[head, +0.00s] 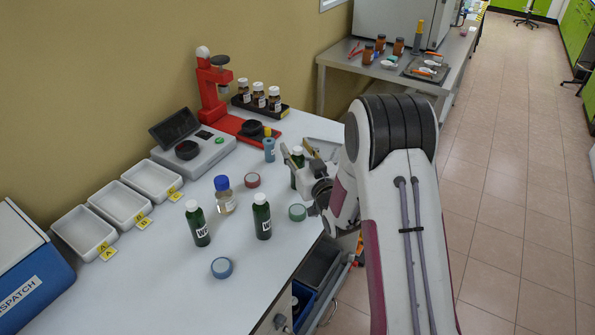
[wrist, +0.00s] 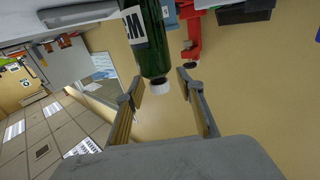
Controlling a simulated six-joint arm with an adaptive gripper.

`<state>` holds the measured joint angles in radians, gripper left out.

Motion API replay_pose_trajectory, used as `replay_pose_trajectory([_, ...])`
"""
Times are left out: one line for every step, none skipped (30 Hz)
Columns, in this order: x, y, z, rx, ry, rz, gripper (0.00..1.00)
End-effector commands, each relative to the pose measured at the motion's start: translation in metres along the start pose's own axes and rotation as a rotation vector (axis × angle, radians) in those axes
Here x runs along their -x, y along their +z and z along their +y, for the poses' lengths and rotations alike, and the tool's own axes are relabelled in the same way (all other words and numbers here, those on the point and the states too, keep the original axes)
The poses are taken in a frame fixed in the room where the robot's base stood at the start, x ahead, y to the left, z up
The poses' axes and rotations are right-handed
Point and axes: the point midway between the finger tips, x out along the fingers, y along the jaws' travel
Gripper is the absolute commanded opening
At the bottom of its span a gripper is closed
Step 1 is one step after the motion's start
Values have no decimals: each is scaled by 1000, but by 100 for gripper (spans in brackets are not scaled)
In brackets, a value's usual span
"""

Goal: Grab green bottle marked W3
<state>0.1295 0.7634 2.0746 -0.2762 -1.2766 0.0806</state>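A dark green bottle with a white cap (head: 298,157) stands upright on the white bench at my gripper (head: 300,152). In the wrist view this bottle (wrist: 150,50) appears upside down, its cap between the fingertips. Its white label begins with W; the rest is cut off or hard to read. My gripper (wrist: 160,88) is open, with a clear gap on the bottle's right side; contact on the left cannot be told. Two more green bottles, a left one (head: 198,226) and a middle one (head: 262,219), stand farther left with W labels whose numbers I cannot read.
A blue-capped clear bottle (head: 224,197) stands between the two other green bottles. Tape rolls in teal (head: 297,212), red (head: 252,180) and blue (head: 222,267) lie nearby. A small blue container (head: 269,151) and a red stand (head: 212,95) are beyond my gripper.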

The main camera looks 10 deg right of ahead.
Motion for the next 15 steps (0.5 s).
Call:
replay_pose_trajectory([0,0,0,0,0,0,38])
replay_pose_trajectory([0,0,0,0,0,0,38])
replay_pose_trajectory([0,0,0,0,0,0,38])
replay_pose_trajectory([0,0,0,0,0,0,38])
replay_pose_trajectory([0,0,0,0,0,0,30])
replay_pose_trajectory([0,0,0,0,0,0,19])
replay_pose_trajectory([0,0,0,0,0,0,12])
replay_pose_trajectory([0,0,0,0,0,0,4])
replay_pose_trajectory([0,0,0,0,0,0,0])
replay_pose_trajectory([0,0,0,0,0,0,0])
replay_pose_trajectory([0,0,0,0,0,0,0])
replay_pose_trajectory([0,0,0,0,0,0,0])
replay_pose_trajectory([0,0,0,0,0,0,0])
replay_pose_trajectory([0,0,0,0,0,0,0])
replay_pose_trajectory([0,-1,0,0,0,1,0])
